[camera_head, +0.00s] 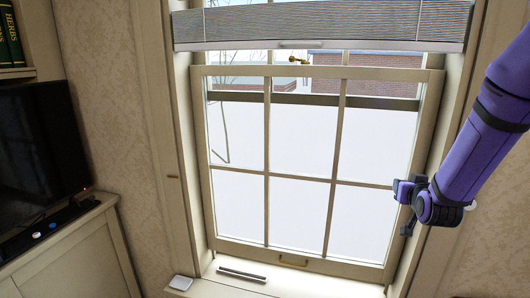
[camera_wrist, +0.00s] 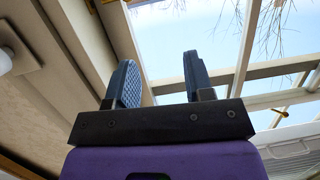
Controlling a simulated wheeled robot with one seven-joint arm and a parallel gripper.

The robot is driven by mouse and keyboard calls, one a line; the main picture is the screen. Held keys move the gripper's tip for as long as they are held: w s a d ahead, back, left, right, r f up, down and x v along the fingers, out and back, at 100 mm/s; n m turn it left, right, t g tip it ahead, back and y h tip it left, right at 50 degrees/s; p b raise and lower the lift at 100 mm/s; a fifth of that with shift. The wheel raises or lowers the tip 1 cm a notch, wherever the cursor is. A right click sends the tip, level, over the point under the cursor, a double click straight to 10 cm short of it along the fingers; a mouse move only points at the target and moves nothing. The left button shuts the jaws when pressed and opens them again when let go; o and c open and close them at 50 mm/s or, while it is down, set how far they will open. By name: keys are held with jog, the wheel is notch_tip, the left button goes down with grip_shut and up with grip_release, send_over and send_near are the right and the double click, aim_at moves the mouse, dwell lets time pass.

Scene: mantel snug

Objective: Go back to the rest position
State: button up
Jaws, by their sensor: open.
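My gripper (camera_wrist: 158,82) shows in the wrist view with its two dark fingers apart and nothing between them. Window bars and pale sky lie beyond it. In the head view my purple arm comes in from the right, and my gripper (camera_head: 404,205) is in front of the right side of the window frame. Whether it touches the frame cannot be told. The window sash (camera_head: 338,180) has a cream frame with several panes. A brass latch (camera_head: 299,60) sits near its top and a brass handle (camera_head: 293,262) on its bottom rail.
A grey pleated blind (camera_head: 320,24) hangs at the window top. A grey bar (camera_head: 242,274) and a small white block (camera_head: 181,283) lie on the sill. A dark television (camera_head: 40,145) stands on a cabinet (camera_head: 75,262) at left, below a bookshelf. The space before the window's middle looks clear.

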jog(key=s+a+r+g+y, duration=0.1)
jog(key=s+a+r+g, duration=0.1)
jog(key=s+a+r, duration=0.4)
jog(key=s+a+r+n+g+y, duration=0.1)
jog(key=s+a+r+g, duration=0.1)
jog(key=s, duration=1.1)
jog(key=s+a+r+n+g+y, duration=0.1)
jog(key=s+r+g, duration=0.4)
jog(key=s, duration=0.9)
jog(key=shift+s+a+r+n+g, duration=0.25)
jog(key=shift+a+r, duration=0.2)
jog(key=shift+r, duration=0.4)
jog(key=shift+w, duration=0.1)
